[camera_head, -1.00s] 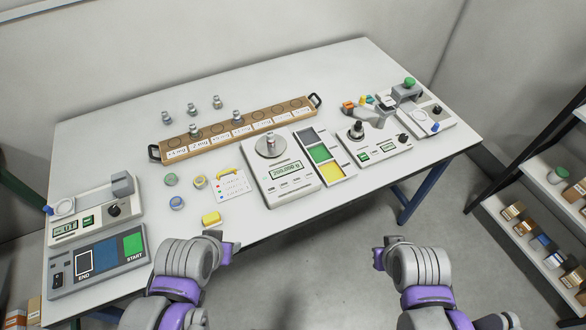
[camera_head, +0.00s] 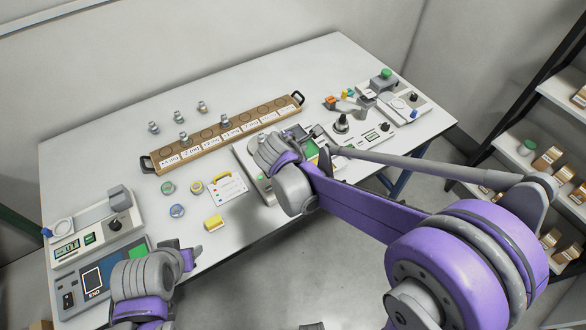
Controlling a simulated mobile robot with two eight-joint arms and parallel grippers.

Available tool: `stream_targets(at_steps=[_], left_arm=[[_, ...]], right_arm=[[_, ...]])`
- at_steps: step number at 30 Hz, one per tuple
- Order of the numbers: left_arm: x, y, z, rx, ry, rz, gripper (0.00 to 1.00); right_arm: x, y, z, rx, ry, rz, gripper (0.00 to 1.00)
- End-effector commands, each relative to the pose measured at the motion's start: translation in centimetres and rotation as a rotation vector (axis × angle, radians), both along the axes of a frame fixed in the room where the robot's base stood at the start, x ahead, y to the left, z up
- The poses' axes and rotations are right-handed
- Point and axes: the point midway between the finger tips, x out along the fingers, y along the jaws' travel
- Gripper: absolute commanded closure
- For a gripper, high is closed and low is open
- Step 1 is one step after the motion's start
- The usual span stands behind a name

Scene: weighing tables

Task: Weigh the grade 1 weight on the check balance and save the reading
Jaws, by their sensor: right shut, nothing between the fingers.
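Several small metal weights show: three (camera_head: 153,128) stand on the table behind the wooden rack (camera_head: 150,162), others (camera_head: 183,138) stand on the rack. I cannot tell their grades. A central balance (camera_head: 241,155) is mostly hidden behind my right arm; its pan and display are covered. Smaller balances stand at the left (camera_head: 95,239) and right (camera_head: 367,139); I cannot tell which is the check balance. My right gripper (camera_head: 316,132) is shut and empty over the central balance area. My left gripper (camera_head: 194,254) is low, by the table's front edge; its jaws are unclear.
A panel with START and END fields (camera_head: 68,302) lies front left. Another device (camera_head: 402,104) is at the back right. Shelves (camera_head: 550,110) stand at right.

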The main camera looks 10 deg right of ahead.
Motion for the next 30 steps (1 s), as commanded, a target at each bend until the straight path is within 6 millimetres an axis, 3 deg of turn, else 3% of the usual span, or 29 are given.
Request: stream_targets(at_steps=[17, 23, 30], left_arm=[[-0.2, 0.0, -0.4, 0.0, 0.003, 0.0, 0.5], [-0.8, 0.0, -1.7, 0.0, 0.014, 0.0, 0.5], [-1.7, 0.0, -4.2, 0.0, 0.032, 0.0, 0.5]], right_arm=[[0.2, 0.1, -0.6, -0.02, 0.006, 0.016, 1.0], [0.1, 0.1, -2.5, -0.02, 0.007, 0.015, 1.0], [0.1, 0.1, -6.0, -0.018, 0.007, 0.015, 1.0]])
